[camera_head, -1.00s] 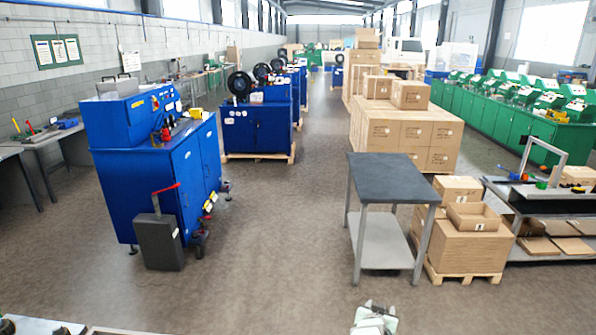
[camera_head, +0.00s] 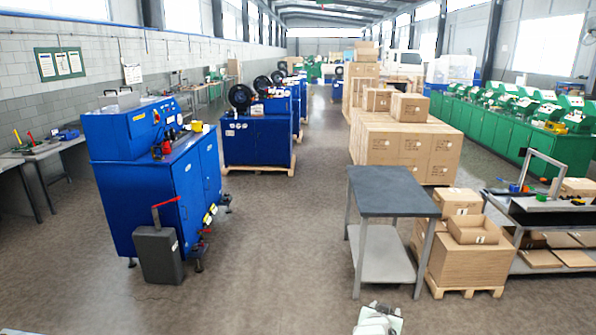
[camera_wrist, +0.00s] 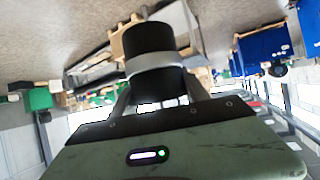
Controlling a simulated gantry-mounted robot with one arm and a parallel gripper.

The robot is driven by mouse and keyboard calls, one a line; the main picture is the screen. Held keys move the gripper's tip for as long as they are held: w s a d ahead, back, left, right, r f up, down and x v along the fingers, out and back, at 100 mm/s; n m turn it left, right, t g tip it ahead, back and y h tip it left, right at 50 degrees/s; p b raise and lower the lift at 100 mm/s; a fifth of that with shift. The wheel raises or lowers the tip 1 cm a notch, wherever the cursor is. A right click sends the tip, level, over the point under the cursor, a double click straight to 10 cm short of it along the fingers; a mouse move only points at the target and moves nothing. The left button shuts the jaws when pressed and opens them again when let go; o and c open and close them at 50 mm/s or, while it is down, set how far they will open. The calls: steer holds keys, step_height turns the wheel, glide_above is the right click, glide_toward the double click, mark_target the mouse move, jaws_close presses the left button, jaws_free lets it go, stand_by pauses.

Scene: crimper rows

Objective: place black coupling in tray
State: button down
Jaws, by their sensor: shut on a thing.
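The black coupling (camera_wrist: 149,41) is a dark cylinder with a pale grey band around its middle, seen in the wrist view. My gripper (camera_wrist: 152,70) is shut on it, with one finger on each side. The coupling is held up in the air, clear of any surface. In the head view only the pale top of my arm (camera_head: 378,320) shows at the bottom edge, and the coupling is not visible there. I cannot make out a tray for certain; an open cardboard box (camera_head: 473,229) sits on the stacked boxes at the right.
A grey-topped table (camera_head: 392,190) with a lower shelf stands ahead, its top bare. Blue machines (camera_head: 160,175) stand on the left. Stacked cartons (camera_head: 400,145) fill the middle back, and a low bench (camera_head: 545,205) stands at the right. The floor between is open.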

steer(key=a+r+n+y+p, duration=0.1)
steer(key=a+r+p, duration=0.15)
steer(key=r, duration=1.05)
steer(key=a+r+p, duration=0.2)
steer(key=r+p, duration=0.2)
steer(key=r, duration=0.9)
steer(key=a+r+n+y+p, duration=0.1)
steer(key=a+r+p, duration=0.2)
steer(key=r, duration=1)
steer(key=s+a+r+n+t+y+p, duration=0.1)
steer(key=s+a+r+p, duration=0.2)
steer(key=a+r, duration=0.3)
steer(key=s+a+r+n+y+p, duration=0.1)
steer(key=s+a+r+p, duration=0.2)
steer(key=r, duration=0.5)
steer(key=s+a+r+p, duration=0.2)
steer(key=s+a+r, duration=0.1)
steer(key=s+a, duration=0.2)
steer(key=s+a+r+n+y+p, duration=0.1)
steer(key=s+a+r, duration=0.2)
steer(key=s+a, duration=0.2)
steer(key=shift+s+r+p, duration=0.25)
steer(key=shift+s+p, duration=0.15)
steer(key=shift+s, duration=0.8)
steer(key=shift+f, duration=0.1)
